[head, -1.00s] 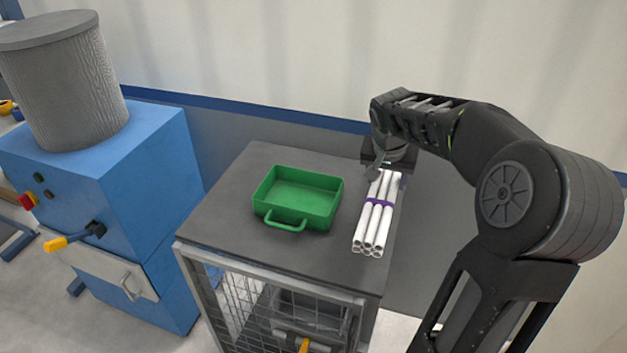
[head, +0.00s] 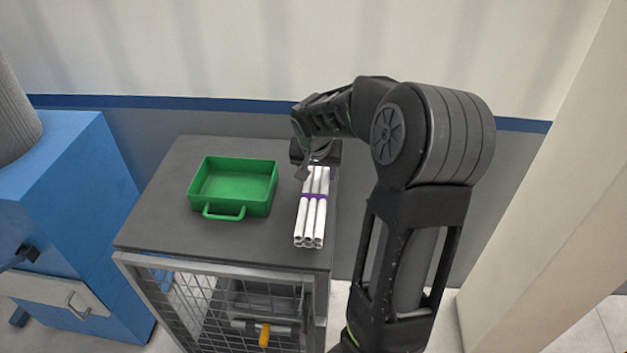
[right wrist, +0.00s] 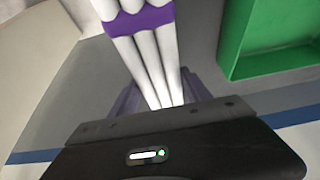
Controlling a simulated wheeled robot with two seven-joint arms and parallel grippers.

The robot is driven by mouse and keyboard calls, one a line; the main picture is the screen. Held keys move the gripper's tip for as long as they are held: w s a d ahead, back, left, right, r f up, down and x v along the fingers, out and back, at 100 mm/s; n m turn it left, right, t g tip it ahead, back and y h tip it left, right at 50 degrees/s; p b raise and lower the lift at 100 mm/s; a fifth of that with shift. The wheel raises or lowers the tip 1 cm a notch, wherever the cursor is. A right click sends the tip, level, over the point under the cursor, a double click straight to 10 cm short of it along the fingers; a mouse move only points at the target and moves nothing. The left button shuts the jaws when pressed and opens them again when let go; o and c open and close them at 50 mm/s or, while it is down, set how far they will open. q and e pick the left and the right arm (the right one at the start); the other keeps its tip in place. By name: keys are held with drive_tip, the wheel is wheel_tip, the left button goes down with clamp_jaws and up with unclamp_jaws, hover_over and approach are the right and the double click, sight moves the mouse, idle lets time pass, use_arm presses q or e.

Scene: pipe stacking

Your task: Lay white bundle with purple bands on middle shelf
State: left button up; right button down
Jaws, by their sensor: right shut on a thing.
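The white bundle (head: 309,222) with purple bands is a set of long white pipes at the right side of the grey cart top. A purple band shows around its middle, and it also shows close up in the right wrist view (right wrist: 140,18). My right gripper (head: 307,172) is at the bundle's far end, shut on it. Its fingers are mostly hidden by the pipes and the gripper body. I cannot tell whether the bundle rests on the cart top or is just above it. My left gripper is not in view. No middle shelf shows.
A green tray (head: 268,190) with a handle stands on the cart top (head: 160,215), left of the bundle. The cart has mesh sides (head: 200,300) and a yellow-handled latch. A blue machine (head: 65,190) stands at left. A wall is close behind the cart.

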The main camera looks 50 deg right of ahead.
wheel_tip(320, 180, down, 3)
drive_tip(key=shift+f, duration=0.3)
idle(0.4)
drive_tip(key=shift+f, duration=0.15)
drive_tip(key=shift+c, duration=2.4)
unclamp_jaws()
